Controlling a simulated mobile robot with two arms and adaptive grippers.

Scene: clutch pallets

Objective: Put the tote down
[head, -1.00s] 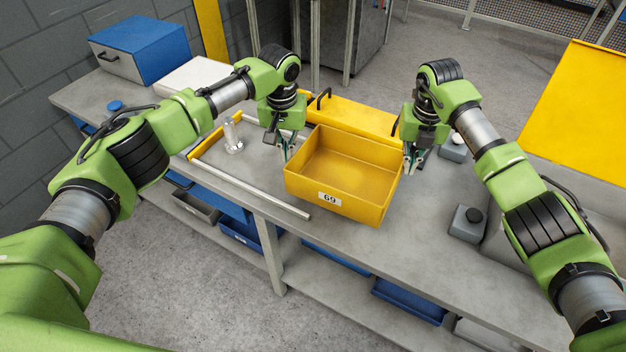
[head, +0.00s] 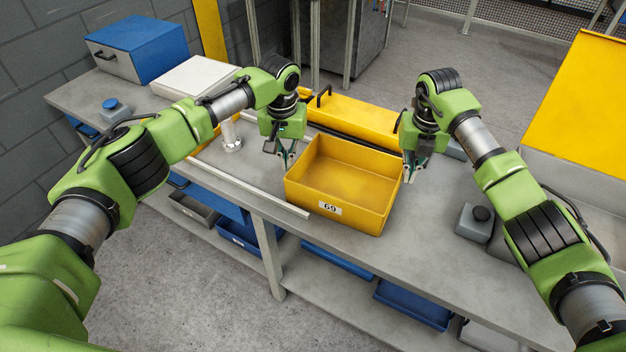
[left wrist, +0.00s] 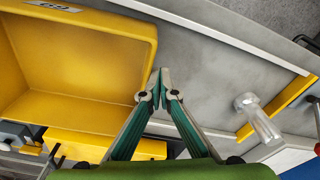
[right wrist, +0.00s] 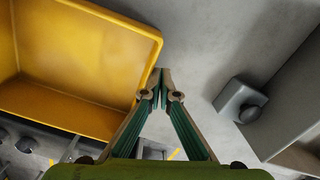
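The tote is a yellow open box labelled 69 (head: 330,208). It looks empty and sits low over or on the grey bench; whether its base touches is hard to tell. My left gripper (head: 285,167) is at its left wall, with the fingertips nearly together at the rim in the left wrist view (left wrist: 160,72). My right gripper (head: 410,178) is at the right wall, also with its tips nearly together at the rim in the right wrist view (right wrist: 160,72). The tote's underside is hidden.
A yellow lidded box with a black handle (head: 350,117) stands behind the tote. A metal rail (head: 250,186) lies along the front left. A clear cylinder (head: 231,138) stands left. A grey box with a black button (head: 473,222) is at right. Bare bench (head: 440,215) lies between.

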